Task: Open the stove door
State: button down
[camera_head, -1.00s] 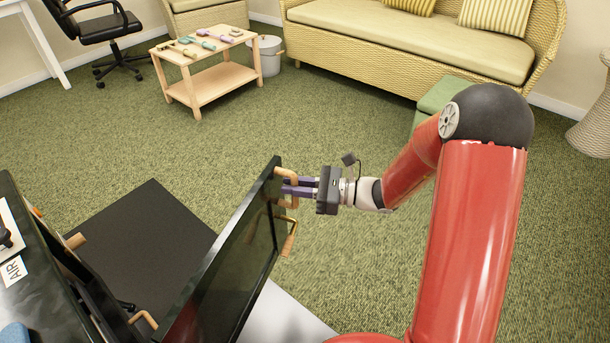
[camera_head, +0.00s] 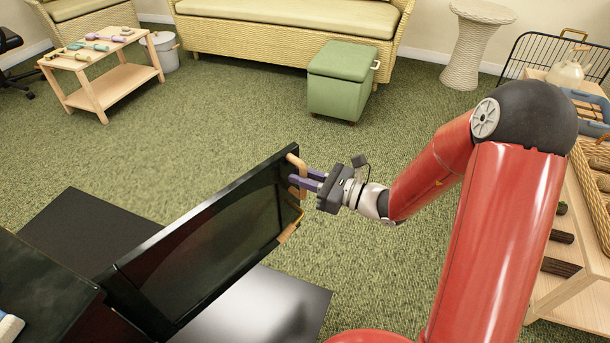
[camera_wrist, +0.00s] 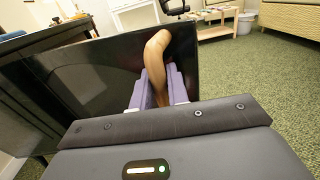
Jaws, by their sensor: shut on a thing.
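The stove door (camera_head: 205,245) is a dark glossy panel, swung open away from the black stove body (camera_head: 45,290) at the lower left. A tan, wood-coloured handle (camera_head: 297,163) sits near the door's free edge. My gripper (camera_head: 300,182) has its purple fingers shut on this handle. In the wrist view the handle (camera_wrist: 155,60) stands between the two purple fingers, with the door (camera_wrist: 100,75) behind it. The lower part of the handle is partly hidden by the fingers. The stove's inside is hidden behind the door.
A dark mat (camera_head: 75,220) and a grey plate (camera_head: 270,305) lie on the floor around the stove. A green ottoman (camera_head: 340,85) stands at the back, and a wooden shelf (camera_head: 560,270) is at the right.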

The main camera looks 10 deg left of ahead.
jog(key=shift+s+d+f, duration=0.15)
jog(key=shift+s+f, duration=0.15)
jog(key=shift+s, duration=0.15)
jog(key=shift+d, duration=0.1)
jog(key=c, duration=1.4)
grip_release()
jog(key=shift+r, duration=0.1)
jog(key=shift+c, duration=0.2)
jog(key=shift+d+r, duration=0.1)
jog(key=v, duration=0.7)
jog(key=shift+d, duration=0.35)
jog(key=shift+s, duration=0.1)
